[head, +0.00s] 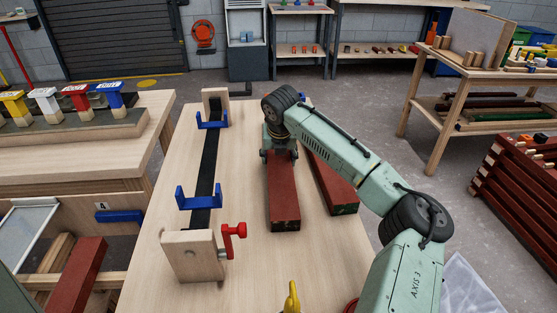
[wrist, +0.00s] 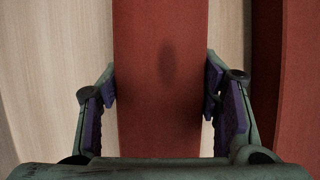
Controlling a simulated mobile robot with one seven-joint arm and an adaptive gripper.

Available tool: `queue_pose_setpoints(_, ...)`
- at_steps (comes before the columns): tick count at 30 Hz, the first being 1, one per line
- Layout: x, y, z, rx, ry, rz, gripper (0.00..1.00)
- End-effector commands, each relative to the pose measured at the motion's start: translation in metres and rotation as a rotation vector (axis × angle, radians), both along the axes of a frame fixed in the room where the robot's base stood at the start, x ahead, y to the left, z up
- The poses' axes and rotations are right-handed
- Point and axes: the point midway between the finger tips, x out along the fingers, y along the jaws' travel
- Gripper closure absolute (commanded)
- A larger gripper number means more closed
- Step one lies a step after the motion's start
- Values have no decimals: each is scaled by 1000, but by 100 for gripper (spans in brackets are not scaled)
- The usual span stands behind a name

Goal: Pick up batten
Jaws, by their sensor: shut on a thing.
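A red-brown batten (head: 283,195) lies lengthwise on the light wooden bench (head: 245,265), under the end of my arm in the head view. In the wrist view the same batten (wrist: 160,75) runs up the middle, between the two purple-padded fingers of my gripper (wrist: 161,92). The fingers are shut on its two sides. In the head view the arm hides the batten's far end and the fingers. A second red batten (head: 334,187) lies to the right, apart from the first; its edge shows at the right of the wrist view (wrist: 297,70).
A clamp jig with blue cradles (head: 199,197), a black strip and a red-handled wooden block (head: 193,256) stands left of the battens. A yellow object (head: 292,298) is at the near edge. Another red batten (head: 80,275) is at lower left. Bare bench lies between jig and batten.

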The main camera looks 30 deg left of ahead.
Motion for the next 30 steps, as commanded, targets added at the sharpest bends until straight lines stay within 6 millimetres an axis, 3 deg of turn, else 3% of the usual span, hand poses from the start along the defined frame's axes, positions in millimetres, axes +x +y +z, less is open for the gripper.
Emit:
queue_pose_setpoints(15, 0, 0, 0, 1, 1, 0, 99)
queue_pose_setpoints(25, 0, 1, 6, 4, -2, 1, 100)
queue_pose_setpoints(30, 1, 1, 29, 4, -4, 0, 100)
